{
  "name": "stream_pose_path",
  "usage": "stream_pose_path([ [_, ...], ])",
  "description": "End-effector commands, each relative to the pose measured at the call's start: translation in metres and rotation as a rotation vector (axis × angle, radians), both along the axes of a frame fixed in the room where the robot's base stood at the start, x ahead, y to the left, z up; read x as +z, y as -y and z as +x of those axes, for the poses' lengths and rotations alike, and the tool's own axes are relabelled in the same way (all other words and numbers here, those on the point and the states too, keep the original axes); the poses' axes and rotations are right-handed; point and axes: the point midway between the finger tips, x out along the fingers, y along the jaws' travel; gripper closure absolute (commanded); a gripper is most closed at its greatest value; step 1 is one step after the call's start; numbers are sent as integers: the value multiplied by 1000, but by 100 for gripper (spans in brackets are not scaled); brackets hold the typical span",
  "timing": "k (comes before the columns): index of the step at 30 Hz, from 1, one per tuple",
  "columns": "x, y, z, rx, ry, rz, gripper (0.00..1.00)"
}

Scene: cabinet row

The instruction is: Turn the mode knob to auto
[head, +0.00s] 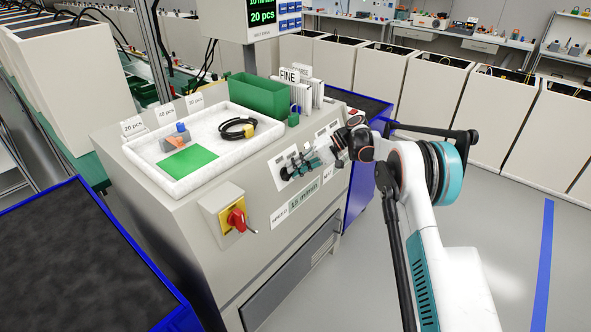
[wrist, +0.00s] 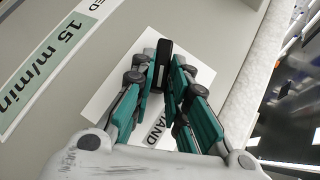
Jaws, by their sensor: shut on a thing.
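The mode knob (wrist: 164,50) is a black bar-shaped handle on a white plate (wrist: 205,75) on the cabinet's front panel. My gripper (wrist: 163,75), with teal and grey fingers, is shut on the knob, one finger on each side. A label on the plate, partly covered by the fingers, shows letters ending in "AND" (wrist: 157,135). No "auto" label is readable.
A red rotary switch (head: 236,219) on a yellow plate sits lower left on the same cabinet (head: 190,222). A "15 m/min" label (head: 304,198) is below my gripper. A white tray (head: 140,165) and a green bin (head: 262,97) stand on top. The floor at right is clear.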

Motion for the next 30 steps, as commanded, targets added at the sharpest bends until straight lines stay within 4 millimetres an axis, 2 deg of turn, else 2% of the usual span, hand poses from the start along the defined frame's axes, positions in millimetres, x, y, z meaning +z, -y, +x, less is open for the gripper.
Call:
stream_pose_path([
  [1,-6,1,-1,-13,-31,22,100],
  [15,-12,3,-2,-131,-256,195,100],
  [30,-12,3,-2,-158,-309,236,100],
])
